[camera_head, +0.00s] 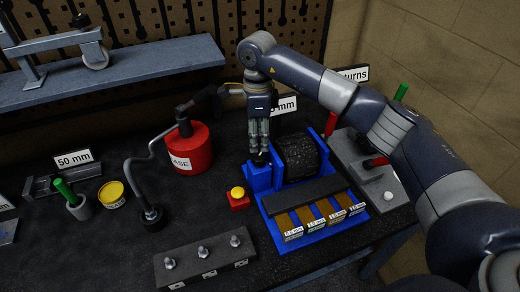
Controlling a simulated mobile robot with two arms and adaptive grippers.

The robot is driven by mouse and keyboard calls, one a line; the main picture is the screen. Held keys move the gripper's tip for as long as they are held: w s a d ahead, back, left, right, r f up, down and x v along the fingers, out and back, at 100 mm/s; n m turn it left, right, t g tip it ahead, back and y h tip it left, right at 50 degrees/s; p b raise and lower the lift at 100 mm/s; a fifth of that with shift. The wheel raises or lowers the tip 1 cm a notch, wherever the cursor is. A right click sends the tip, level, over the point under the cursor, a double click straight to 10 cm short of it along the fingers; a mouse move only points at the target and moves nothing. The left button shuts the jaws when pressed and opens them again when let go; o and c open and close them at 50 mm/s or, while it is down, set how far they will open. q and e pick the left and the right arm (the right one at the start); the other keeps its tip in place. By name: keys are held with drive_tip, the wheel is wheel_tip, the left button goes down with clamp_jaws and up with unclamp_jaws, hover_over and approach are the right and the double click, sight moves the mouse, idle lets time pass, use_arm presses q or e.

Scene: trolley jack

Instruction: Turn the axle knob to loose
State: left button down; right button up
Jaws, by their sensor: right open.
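A blue stand (262,180) holds a black ribbed roller (299,157). A small black knob (260,159) sits on top of the blue block at the roller's left end; I take it for the axle knob. My right gripper (260,148) points straight down over this knob, its fingers open and close together in the picture. The fingertips are at or just above the knob and partly hide it; I cannot tell whether they touch it. The knob's setting is not readable. My left gripper is not in view.
A red grease can (190,148) with a curved hose stands to the left. A red box with a yellow button (238,196) is close to the stand. A bolt block (205,258) lies in front. A grey fixture (372,172) stands right, below my arm.

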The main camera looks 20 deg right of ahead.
sight(259, 156)
drive_tip(key=f+p, duration=0.1)
drive_tip(key=f, duration=0.2)
drive_tip(key=f+p, duration=0.1)
drive_tip(key=f, duration=0.2)
drive_tip(key=shift+d, duration=0.2)
drive_tip(key=shift+f+p, duration=0.35)
drive_tip(key=shift+f, duration=0.35)
drive_tip(key=c, duration=0.8)
